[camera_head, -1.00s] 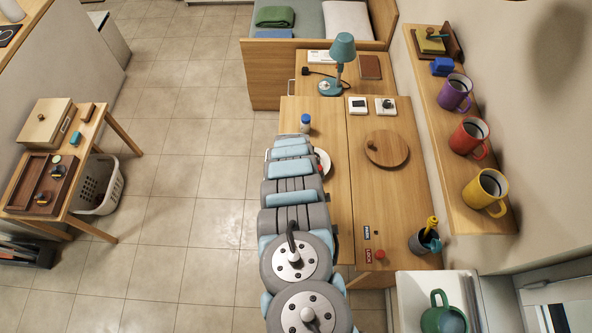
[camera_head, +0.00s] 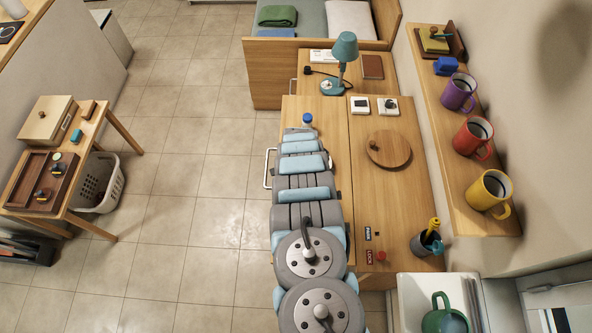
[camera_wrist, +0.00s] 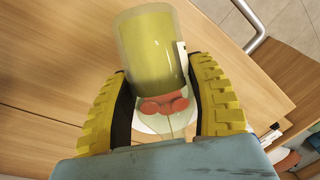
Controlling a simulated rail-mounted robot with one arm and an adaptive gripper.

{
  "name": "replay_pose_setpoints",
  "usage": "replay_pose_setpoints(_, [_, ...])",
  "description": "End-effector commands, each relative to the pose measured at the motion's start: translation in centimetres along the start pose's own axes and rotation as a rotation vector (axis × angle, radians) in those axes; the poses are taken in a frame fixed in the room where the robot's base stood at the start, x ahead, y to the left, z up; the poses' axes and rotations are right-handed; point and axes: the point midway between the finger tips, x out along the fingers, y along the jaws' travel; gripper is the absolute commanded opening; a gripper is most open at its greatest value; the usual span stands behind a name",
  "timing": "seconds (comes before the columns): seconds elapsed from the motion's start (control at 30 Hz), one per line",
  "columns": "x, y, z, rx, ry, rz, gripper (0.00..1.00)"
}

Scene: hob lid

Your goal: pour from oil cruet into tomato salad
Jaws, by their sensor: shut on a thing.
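The oil cruet (camera_wrist: 155,52) is a clear glass vessel with yellow-green oil, seen in the wrist view. My gripper (camera_wrist: 160,70) has its yellow ribbed fingers shut on it, one on each side. The cruet's wide body is at the top of that view and its narrow clear part points toward the gripper's palm; its exact tilt is hard to tell. The tomato salad (camera_wrist: 163,106) shows as red pieces on a white plate, partly behind the cruet's narrow part. I cannot tell whether oil flows. In the head view my arm hides gripper, cruet and salad.
Mugs stand on the right shelf (camera_head: 478,218). Table space around the board is clear.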

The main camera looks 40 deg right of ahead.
Motion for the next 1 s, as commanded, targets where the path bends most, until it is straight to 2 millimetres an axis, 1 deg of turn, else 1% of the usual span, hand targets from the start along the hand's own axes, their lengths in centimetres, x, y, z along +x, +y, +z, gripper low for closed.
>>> replay_pose_setpoints(1.0, [0.31,-0.47,0.65,-0.001,-0.068,-0.005,0.17])
